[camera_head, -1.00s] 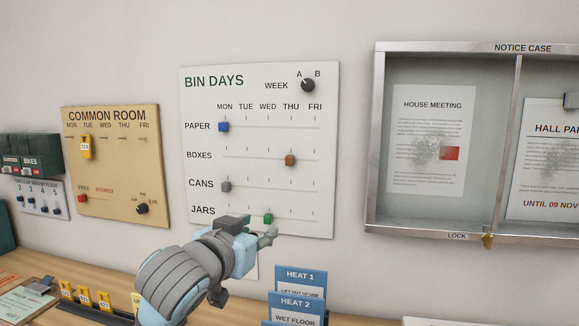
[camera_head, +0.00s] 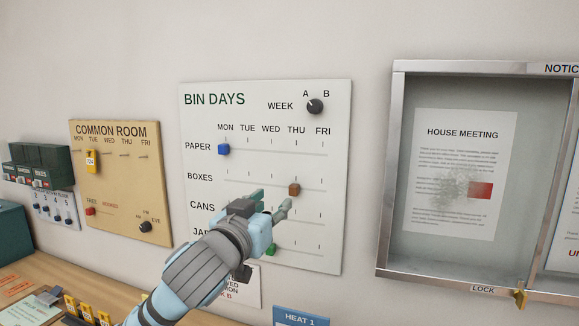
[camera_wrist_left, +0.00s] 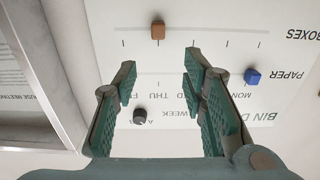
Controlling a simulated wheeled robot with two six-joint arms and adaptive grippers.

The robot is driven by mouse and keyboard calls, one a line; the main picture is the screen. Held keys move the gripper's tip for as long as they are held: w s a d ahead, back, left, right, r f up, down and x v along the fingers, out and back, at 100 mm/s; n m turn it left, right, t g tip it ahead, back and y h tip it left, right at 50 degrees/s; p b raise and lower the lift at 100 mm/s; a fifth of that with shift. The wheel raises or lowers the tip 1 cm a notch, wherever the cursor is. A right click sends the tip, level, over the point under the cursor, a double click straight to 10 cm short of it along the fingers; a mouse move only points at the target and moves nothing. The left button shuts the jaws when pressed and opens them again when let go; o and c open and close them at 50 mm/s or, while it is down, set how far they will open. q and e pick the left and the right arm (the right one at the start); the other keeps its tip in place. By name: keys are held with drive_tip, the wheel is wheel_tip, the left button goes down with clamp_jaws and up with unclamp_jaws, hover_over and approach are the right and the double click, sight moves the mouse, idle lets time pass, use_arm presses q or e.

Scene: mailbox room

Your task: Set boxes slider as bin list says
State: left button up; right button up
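The white BIN DAYS board (camera_head: 340,120) hangs on the wall. Its brown boxes slider (camera_head: 294,190) stands under THU, and also shows in the left wrist view (camera_wrist_left: 158,30), which is upside down. My left gripper (camera_head: 271,202) is open and empty, in front of the board just left of and below the brown slider. In the left wrist view its fingers (camera_wrist_left: 160,63) are apart, with the brown slider beyond their tips, not between them. A paper sheet (camera_head: 246,292) under the board is mostly hidden by my arm. My right gripper is out of view.
The blue paper slider (camera_head: 223,149) is under MON. The green jars slider (camera_head: 271,250) is near WED; the cans slider is hidden. The week knob (camera_head: 315,106) is at the top. The common room board (camera_head: 140,195) and notice case (camera_head: 391,200) flank the board.

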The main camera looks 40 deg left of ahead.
sight(292, 186)
use_arm(q)
drive_tip(key=p+x, duration=0.5)
drive_tip(key=x, duration=0.6)
drive_tip(key=shift+w, duration=0.35)
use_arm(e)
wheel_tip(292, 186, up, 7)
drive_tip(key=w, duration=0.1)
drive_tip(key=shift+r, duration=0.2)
use_arm(q)
drive_tip(key=shift+s, duration=0.1)
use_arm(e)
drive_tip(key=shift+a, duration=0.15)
use_arm(q)
clamp_jaws()
